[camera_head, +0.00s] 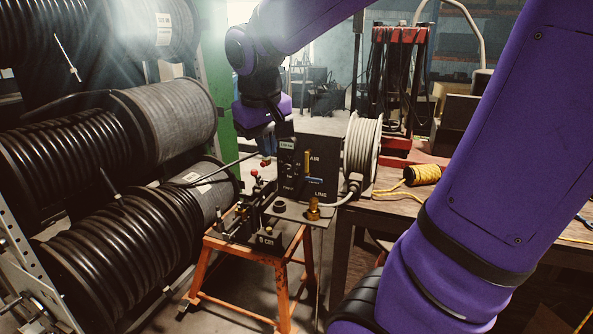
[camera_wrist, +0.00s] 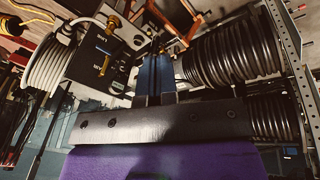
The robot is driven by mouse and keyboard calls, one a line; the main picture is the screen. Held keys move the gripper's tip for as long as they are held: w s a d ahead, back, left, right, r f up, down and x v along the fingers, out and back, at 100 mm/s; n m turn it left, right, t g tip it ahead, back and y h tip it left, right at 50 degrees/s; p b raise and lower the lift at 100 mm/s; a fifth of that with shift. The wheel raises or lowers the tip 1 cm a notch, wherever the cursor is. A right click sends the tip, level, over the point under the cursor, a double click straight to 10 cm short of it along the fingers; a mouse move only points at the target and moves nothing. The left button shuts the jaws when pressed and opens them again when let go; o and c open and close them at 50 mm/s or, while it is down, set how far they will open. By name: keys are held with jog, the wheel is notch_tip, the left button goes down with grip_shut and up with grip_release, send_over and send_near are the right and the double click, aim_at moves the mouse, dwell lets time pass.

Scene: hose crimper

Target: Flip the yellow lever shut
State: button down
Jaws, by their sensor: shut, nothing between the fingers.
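The yellow lever (camera_head: 307,160) stands upright on the face of a dark panel (camera_head: 322,178) marked "AIR" and "LINE". In the wrist view, turned about upside down, the panel (camera_wrist: 92,62) is at upper left, with a small yellow part (camera_wrist: 106,48) that looks like the lever. My gripper (camera_head: 267,158) is just left of the panel, pointing down, at about the lever's height in the picture. In the wrist view its fingers (camera_wrist: 155,50) are together and empty, to the right of the panel. I see no contact with the lever; the exact gap in depth is unclear.
The crimper (camera_head: 265,238) stands on an orange stand (camera_head: 245,262), with red-knobbed levers (camera_head: 256,175) below my gripper. A brass fitting (camera_head: 313,208) and a pale hose reel (camera_head: 362,148) are by the panel. Black hose reels (camera_head: 120,220) crowd the left; a wooden table (camera_head: 385,205) is right.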

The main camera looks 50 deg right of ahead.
jog(key=w+d+f+m+g+h, duration=0.1)
jog(key=w+d+f+g+h, duration=0.2)
jog(key=w+d+f, duration=0.4)
jog(key=w+d+f+m+g+h, duration=0.1)
jog(key=w+d+f+g+h, duration=0.15)
jog(key=w+d, duration=0.45)
jog(key=g+h, duration=0.3)
jog(key=h, duration=0.6)
send_near(308, 160)
jog(key=w+a+f, duration=0.2)
jog(key=w+f, duration=0.1)
jog(key=f, duration=0.1)
jog(key=shift+w+a+r, duration=0.15)
jog(key=shift+a+r, duration=0.05)
jog(key=shift+a, duration=0.05)
jog(key=x, duration=1)
